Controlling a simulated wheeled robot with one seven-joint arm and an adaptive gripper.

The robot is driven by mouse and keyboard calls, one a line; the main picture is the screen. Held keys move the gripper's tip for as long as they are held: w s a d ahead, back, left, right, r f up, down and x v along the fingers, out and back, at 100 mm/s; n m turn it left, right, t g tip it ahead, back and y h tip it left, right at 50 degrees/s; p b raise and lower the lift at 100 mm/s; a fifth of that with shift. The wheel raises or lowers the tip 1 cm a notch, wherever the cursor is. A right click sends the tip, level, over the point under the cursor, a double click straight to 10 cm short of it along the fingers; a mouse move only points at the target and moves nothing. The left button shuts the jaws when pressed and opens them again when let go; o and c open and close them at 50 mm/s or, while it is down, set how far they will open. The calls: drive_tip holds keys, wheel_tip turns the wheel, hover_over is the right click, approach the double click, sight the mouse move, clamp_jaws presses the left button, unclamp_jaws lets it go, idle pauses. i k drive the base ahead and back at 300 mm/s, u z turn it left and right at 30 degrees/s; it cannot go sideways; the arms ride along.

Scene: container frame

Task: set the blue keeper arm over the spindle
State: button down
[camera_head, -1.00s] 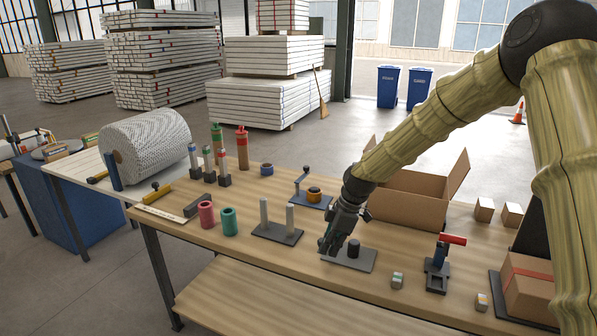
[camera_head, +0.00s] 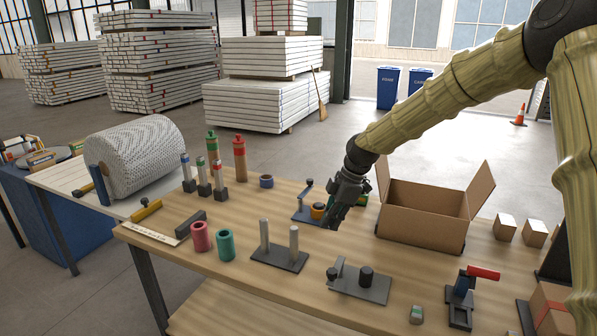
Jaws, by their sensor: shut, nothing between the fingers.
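The blue keeper arm (camera_head: 303,194) stands raised with a dark knob at its top, on a small blue base plate (camera_head: 301,218) near the back middle of the table. An orange-yellow roll (camera_head: 317,211) sits on that base, to the right of the arm. The arm does not lie over the roll. I cannot make out the spindle; the roll or my gripper may hide it. My gripper (camera_head: 331,224) is shut and empty, pointing down just right of and in front of the roll, and it covers part of the base. I cannot tell if it touches anything.
A grey plate (camera_head: 375,290) with a dark post and a lever lies in front. A two-post stand (camera_head: 280,257) is left of it. An open cardboard box (camera_head: 421,229) stands close on the right. A red-handled clamp (camera_head: 461,300) is front right.

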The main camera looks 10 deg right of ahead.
sight(308, 182)
drive_tip(key=i, duration=1.5)
